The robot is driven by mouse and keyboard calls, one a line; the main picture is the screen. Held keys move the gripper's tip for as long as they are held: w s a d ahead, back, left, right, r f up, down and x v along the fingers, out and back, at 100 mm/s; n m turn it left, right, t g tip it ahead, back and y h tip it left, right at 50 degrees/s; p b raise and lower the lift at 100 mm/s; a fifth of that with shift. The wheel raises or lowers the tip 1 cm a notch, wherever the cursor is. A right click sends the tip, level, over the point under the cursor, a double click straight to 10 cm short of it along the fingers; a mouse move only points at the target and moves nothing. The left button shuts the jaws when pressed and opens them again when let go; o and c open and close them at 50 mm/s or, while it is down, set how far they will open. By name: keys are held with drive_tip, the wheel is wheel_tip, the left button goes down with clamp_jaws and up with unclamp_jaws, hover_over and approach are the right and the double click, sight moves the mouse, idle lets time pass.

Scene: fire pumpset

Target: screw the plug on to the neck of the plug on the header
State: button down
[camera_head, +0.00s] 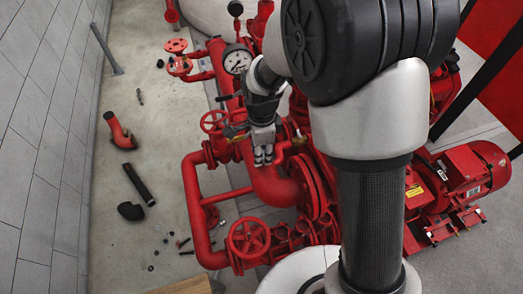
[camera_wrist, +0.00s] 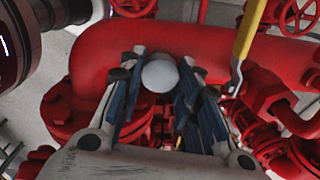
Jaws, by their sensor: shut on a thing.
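My gripper (camera_head: 263,160) reaches down over the red header pipe (camera_head: 274,186) in the head view. In the wrist view its two blue-padded fingers (camera_wrist: 161,86) are shut on a round, pale grey plug (camera_wrist: 160,74). The plug's round face shows between the fingertips, in front of the thick red header pipe (camera_wrist: 105,55). The neck is hidden behind the plug and fingers, so I cannot tell whether the plug touches it. In the head view the plug is hidden by the gripper.
A yellow lever handle (camera_wrist: 247,32) stands close right of the fingers in the wrist view. A pressure gauge (camera_head: 237,61) and red handwheels (camera_head: 249,237) surround the pipework. Loose pipe pieces, including a black pipe (camera_head: 139,184), lie on the open floor at left.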

drive_tip(key=shift+m, duration=0.8)
drive_tip(key=m, duration=0.4)
drive_tip(key=shift+m, duration=0.3)
drive_tip(key=m, duration=0.4)
drive_tip(key=shift+m, duration=0.3)
